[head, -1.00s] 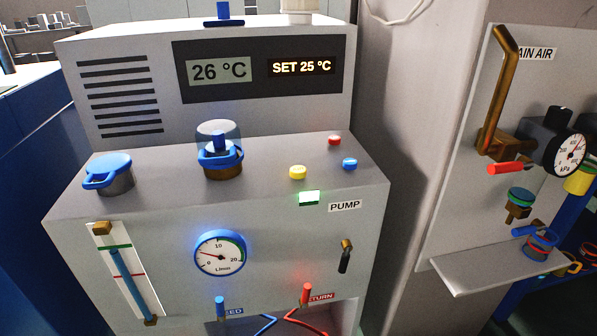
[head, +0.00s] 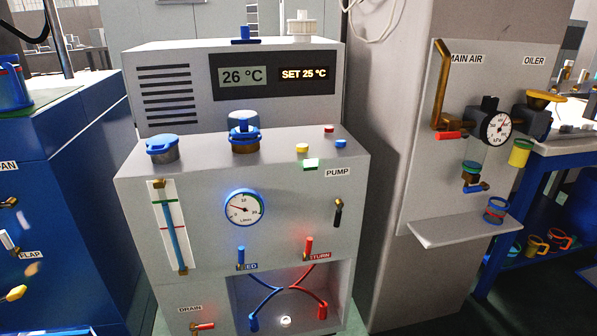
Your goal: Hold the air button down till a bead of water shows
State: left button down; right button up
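A grey chiller (head: 147,205) stands in the middle of the head view. On its top deck a blue fitting with a clear dome (head: 244,125) sits on a brass base. Small yellow (head: 302,148), red (head: 328,129) and blue (head: 341,144) buttons are to its right. No label reading air is legible on the buttons, so I cannot tell which is the air button. No bead of water can be made out at this size. Neither gripper is in view.
The front has a sight tube (head: 170,230), round flow gauge (head: 244,208) and pump switch (head: 338,213). Hoses fill a recess below. Right, a main air panel (head: 445,110) has a gauge and a jutting shelf (head: 465,232). A blue cabinet (head: 75,190) stands left.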

aim_at(301, 147)
jog(key=k, duration=0.45)
jog(key=z, duration=0.9)
jog(key=i, duration=1.85)
jog(key=u, duration=0.55)
jog(key=i, duration=0.25)
jog(key=u, duration=0.4)
